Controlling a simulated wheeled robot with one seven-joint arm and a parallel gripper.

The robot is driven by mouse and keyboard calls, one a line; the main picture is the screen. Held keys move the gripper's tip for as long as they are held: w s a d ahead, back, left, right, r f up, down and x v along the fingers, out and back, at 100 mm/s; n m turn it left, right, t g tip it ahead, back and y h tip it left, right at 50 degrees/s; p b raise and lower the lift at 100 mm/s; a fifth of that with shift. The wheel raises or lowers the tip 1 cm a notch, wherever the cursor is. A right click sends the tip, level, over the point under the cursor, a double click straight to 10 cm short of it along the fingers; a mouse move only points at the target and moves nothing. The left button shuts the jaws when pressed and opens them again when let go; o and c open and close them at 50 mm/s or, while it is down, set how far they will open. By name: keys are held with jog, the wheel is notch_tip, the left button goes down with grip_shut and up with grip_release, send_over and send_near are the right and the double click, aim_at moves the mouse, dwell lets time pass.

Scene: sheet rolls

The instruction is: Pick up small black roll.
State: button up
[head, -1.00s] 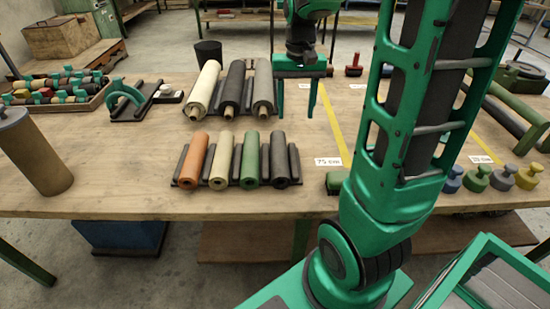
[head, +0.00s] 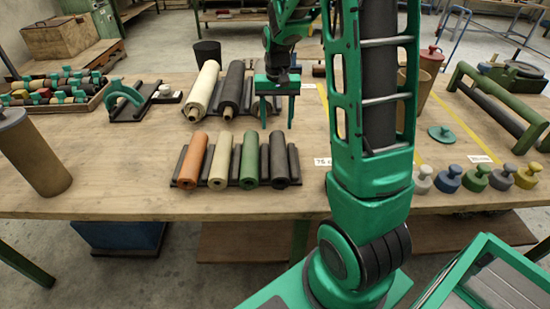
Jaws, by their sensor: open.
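The small black roll (head: 279,158) lies at the right end of the front rack on the table, beside the green roll (head: 250,160). My gripper (head: 277,122) is open and empty, fingers pointing down. In the picture it is just above the far end of the small black roll, apparently higher than the rack; I cannot tell the exact height. My gripper hides most of the grey large roll behind it. No part of the small black roll is clearly covered.
A cream small roll (head: 222,160) and an orange roll (head: 193,161) share the front rack. Several knobbed weights (head: 474,178) line the right front.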

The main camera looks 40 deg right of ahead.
aim_at(276, 131)
jog(key=shift+s+a+f, duration=0.1)
jog(key=shift+s+f, duration=0.05)
jog(key=shift+f, duration=1)
jog(key=shift+s+a+f, duration=0.1)
jog(key=shift+f, duration=1)
jog(key=c, duration=1.2)
jog(key=shift+r, duration=0.15)
